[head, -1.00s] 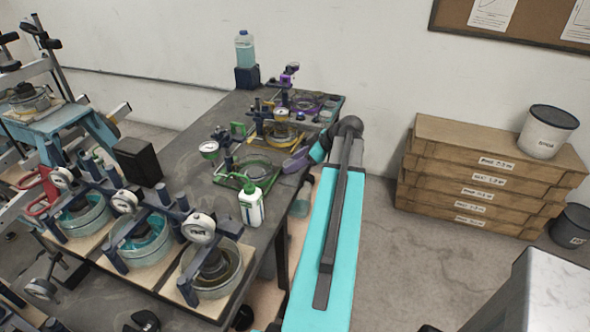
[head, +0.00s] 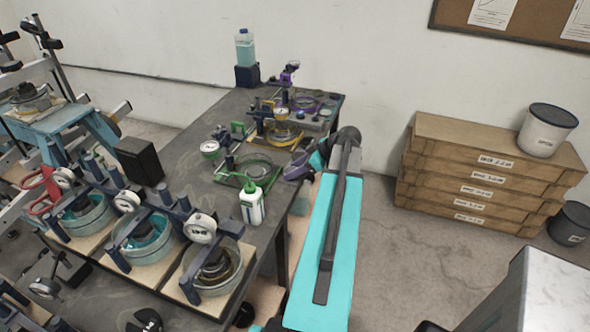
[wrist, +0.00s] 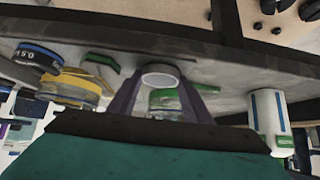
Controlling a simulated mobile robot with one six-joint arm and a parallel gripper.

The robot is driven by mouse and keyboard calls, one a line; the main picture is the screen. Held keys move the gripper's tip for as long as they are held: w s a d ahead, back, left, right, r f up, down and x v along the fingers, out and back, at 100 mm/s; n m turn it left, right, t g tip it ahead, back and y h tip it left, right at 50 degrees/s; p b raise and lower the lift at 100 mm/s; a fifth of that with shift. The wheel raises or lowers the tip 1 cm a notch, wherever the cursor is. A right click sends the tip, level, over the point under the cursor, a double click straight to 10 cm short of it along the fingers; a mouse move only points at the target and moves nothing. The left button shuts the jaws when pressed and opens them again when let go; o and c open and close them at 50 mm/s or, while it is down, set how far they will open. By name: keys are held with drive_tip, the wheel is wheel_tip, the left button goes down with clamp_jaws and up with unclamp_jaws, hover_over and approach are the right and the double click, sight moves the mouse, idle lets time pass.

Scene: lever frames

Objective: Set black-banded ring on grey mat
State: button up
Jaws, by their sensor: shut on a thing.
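My gripper (head: 297,169) is a pair of purple fingers over the right edge of the dark bench, at the end of my teal arm. In the wrist view its fingers (wrist: 160,98) stand on both sides of a pale round ring (wrist: 160,75), and it is shut on this ring. I cannot make out a black band on it. A green-banded glass piece (wrist: 166,101) shows between the fingers. I cannot pick out a grey mat for certain in either view.
A green-framed tray (head: 232,181), a yellow gauge stand (head: 281,133) and a purple stand (head: 306,104) are near my gripper. A white bottle (head: 252,207) stands at the bench edge. Clamped glass dishes fill the front left. Cardboard boxes (head: 480,190) stand right, with bare floor between.

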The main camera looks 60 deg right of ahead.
drive_tip(key=o, duration=1.2)
drive_tip(key=shift+r, duration=0.2)
drive_tip(key=shift+s, duration=0.1)
drive_tip(key=shift+b+v, duration=1.85)
drive_tip(key=shift+v, duration=4.1)
